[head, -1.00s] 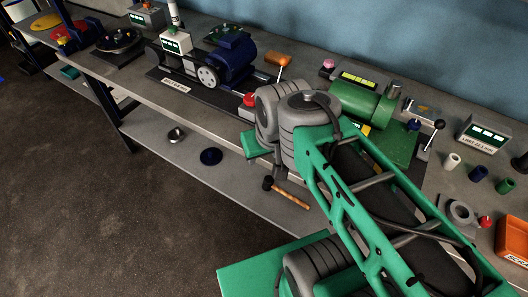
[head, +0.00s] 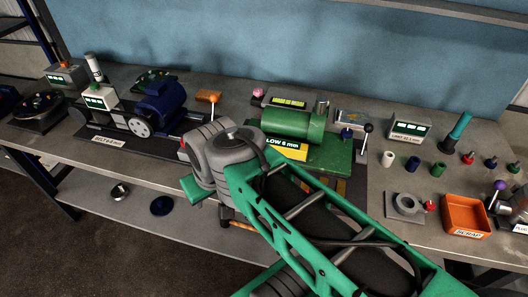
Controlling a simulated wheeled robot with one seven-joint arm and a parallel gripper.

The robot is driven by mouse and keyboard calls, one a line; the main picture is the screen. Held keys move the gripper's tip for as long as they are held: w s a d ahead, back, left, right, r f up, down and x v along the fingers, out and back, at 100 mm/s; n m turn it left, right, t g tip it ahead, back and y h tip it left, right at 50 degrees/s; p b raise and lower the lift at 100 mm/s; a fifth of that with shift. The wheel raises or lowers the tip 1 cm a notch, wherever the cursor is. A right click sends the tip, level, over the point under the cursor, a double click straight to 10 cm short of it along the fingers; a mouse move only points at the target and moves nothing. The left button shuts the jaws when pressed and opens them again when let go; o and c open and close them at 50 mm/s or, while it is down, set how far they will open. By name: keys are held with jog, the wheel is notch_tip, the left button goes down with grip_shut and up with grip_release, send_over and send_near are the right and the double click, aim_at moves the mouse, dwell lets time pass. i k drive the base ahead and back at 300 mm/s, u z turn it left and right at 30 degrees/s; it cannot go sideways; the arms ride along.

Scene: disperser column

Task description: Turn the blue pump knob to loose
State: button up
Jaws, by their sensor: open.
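A small blue knob (head: 347,133) stands at the right end of the green machine (head: 292,126) on the bench; I cannot tell from this distance how it is turned or whether it is loose. A lever with a dark ball end stands just right of it.
A blue motor with a belt drive (head: 160,104) stands left on the bench. To the right are a white display box (head: 409,129), small cylinders, a grey ring block (head: 405,204) and an orange scrap bin (head: 467,214). A lower shelf (head: 140,198) runs beneath.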

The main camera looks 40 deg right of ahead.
aim_at(346, 133)
jog(key=z, duration=0.7)
jog(key=k, duration=0.2)
jog(key=z, duration=0.55)
jog(key=i, duration=0.35)
jog(key=u, duration=0.05)
jog(key=k, duration=0.5)
jog(key=z, duration=0.25)
jog(key=i, duration=0.35)
jog(key=z, duration=0.3)
